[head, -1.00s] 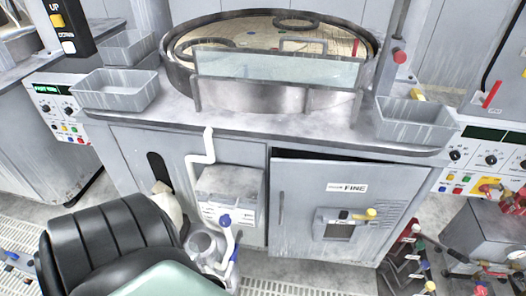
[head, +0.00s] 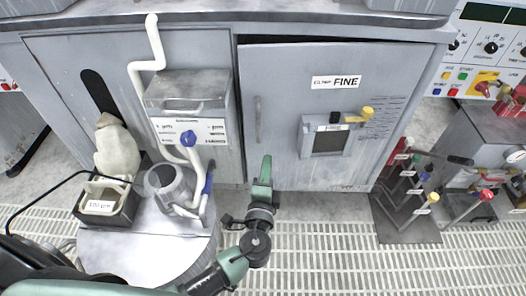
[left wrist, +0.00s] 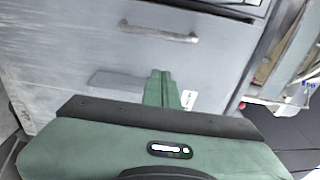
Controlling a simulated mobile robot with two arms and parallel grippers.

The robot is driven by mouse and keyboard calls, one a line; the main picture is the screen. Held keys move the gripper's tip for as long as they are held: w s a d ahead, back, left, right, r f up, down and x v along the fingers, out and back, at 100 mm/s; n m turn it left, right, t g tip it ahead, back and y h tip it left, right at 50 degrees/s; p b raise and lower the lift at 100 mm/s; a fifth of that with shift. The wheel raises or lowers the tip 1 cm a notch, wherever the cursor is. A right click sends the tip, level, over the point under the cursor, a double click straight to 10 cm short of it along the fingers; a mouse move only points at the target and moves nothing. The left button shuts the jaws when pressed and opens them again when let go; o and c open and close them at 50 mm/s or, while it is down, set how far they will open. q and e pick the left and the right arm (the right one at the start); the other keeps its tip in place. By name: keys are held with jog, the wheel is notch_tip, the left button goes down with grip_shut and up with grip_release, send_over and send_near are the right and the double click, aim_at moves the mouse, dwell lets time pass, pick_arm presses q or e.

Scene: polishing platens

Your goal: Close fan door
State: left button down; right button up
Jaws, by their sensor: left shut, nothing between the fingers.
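The grey cabinet door (head: 290,140) marked FINE stands slightly ajar in the head view. A dark gap shows along its top edge and left side. It has a vertical bar handle (head: 258,118) near its left edge and a small framed window (head: 328,141). My left gripper (head: 265,162) is shut and empty, low in front of the door's left part, below the handle. In the left wrist view the shut green fingers (left wrist: 160,78) point at a grey panel with a bar handle (left wrist: 160,34); they look apart from the handle. My right gripper is not in view.
Left of the door are a grey box with a white pipe (head: 152,50), a metal jug (head: 168,185) on a round stool (head: 150,235), and a black bin (head: 108,210). A rack of colored-knob levers (head: 410,225) stands at the right. Floor grating (head: 330,260) lies clear in front.

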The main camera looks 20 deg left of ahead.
pick_arm(q)
jog(key=w+a, duration=0.5)
jog(key=w, duration=0.6)
jog(key=shift+w, duration=0.35)
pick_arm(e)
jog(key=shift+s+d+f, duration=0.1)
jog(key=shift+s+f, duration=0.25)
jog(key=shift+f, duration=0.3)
pick_arm(q)
jog(key=shift+a, duration=0.1)
